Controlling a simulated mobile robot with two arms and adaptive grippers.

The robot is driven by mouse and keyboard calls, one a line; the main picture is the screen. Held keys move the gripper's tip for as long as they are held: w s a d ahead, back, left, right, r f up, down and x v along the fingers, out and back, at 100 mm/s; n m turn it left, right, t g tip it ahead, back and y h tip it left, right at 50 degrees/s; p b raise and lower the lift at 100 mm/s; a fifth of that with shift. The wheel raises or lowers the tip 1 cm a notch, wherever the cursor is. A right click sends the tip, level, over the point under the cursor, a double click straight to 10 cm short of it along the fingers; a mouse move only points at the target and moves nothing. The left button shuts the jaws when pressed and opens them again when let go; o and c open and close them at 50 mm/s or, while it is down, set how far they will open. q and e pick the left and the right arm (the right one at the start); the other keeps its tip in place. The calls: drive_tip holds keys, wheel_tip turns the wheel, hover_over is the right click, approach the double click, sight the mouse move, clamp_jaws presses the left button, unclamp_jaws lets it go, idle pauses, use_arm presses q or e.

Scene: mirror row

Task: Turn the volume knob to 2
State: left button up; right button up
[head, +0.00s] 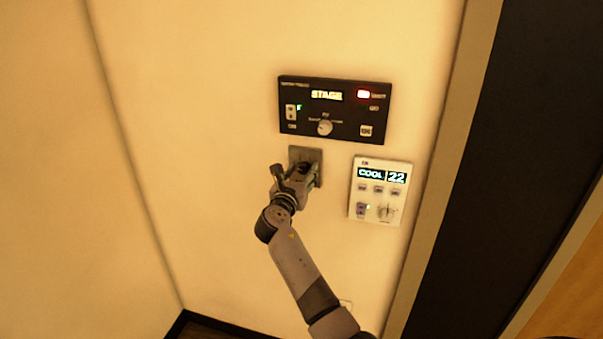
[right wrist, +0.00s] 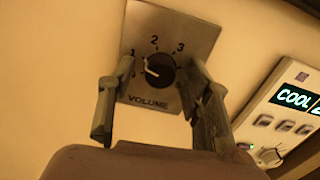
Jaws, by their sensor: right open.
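The volume knob (right wrist: 161,71) is a small dark round knob with a pale pointer, on a grey metal plate (right wrist: 188,30) marked VOLUME with a dial of numbers including 1, 2 and 3. The pointer is on the left side of the dial, near the 0 and 1 marks; its exact setting is hard to tell. In the head view the plate (head: 305,152) is on the wall and my right gripper covers the knob. My right gripper (right wrist: 160,66) is open, with one finger on each side of the knob; I see gaps between fingers and knob. My left gripper is not in view.
A black STAGE panel (head: 348,110) with switches and a round knob is just above the plate. A white thermostat panel (head: 402,188) reading COOL 22 is close at the right. Bare wall lies to the left; a dark recess edge (head: 450,165) runs at the right.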

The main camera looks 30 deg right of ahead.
clamp_jaws()
idle(0.5)
drive_tip(key=shift+m, duration=0.4)
drive_tip(key=m+b, duration=0.1)
drive_tip(key=m, duration=0.2)
drive_tip(key=shift+m, duration=0.3)
drive_tip(key=m+b, duration=0.2)
drive_tip(key=m, duration=0.3)
drive_tip(key=shift+m, duration=0.3)
unclamp_jaws()
